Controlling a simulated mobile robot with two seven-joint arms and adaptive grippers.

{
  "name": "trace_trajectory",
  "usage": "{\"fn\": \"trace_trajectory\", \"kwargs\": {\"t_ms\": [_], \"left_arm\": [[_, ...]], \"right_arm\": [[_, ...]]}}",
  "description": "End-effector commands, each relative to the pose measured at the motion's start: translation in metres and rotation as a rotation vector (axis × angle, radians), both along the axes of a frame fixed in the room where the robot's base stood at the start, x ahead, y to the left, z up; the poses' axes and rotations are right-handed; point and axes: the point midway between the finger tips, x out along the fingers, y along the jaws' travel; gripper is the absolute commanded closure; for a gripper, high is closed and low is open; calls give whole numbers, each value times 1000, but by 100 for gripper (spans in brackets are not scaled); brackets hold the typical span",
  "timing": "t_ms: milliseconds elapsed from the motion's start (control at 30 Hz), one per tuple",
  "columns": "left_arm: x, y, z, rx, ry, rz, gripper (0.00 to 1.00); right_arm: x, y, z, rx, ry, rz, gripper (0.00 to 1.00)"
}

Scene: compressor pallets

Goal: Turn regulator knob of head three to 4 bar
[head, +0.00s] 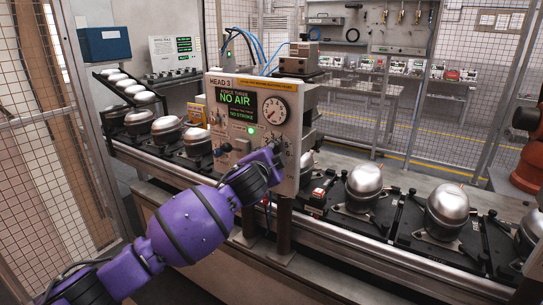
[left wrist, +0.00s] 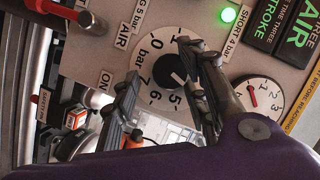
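The head three panel (head: 240,125) stands over the conveyor, its screen (head: 236,97) reading "NO AIR" and "NO STROKE". In the left wrist view the regulator knob (left wrist: 172,69) is black, at the centre of a white dial (left wrist: 148,66) marked in bar. A pale mark on the knob seems to face the 5 to 6 side; I cannot read it exactly. My left gripper (head: 276,149) is at the panel's lower right; in the wrist view its fingers (left wrist: 165,95) are spread across the dial, apart. Contact with the knob is unclear. My right gripper is not in view.
A round gauge (head: 275,110) sits above the knob. In the wrist view a small dial (left wrist: 258,96), a green lamp (left wrist: 228,15) and a red handle (left wrist: 65,12) are close by. Silver compressors (head: 447,212) line the conveyor. Wire mesh fencing (head: 55,130) stands at left.

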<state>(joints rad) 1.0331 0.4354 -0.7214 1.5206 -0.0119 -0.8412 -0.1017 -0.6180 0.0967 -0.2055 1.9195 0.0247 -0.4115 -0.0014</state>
Motion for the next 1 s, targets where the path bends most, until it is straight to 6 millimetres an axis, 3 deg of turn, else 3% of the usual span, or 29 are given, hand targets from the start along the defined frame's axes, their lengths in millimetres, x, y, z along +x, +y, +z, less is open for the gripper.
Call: {"fn": "trace_trajectory", "kwargs": {"t_ms": [467,1000], "left_arm": [[-6,4,5,0,-5,3,60],[-98,31,25,-1,-5,2,60]], "right_arm": [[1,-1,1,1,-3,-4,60],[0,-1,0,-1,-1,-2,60]]}}
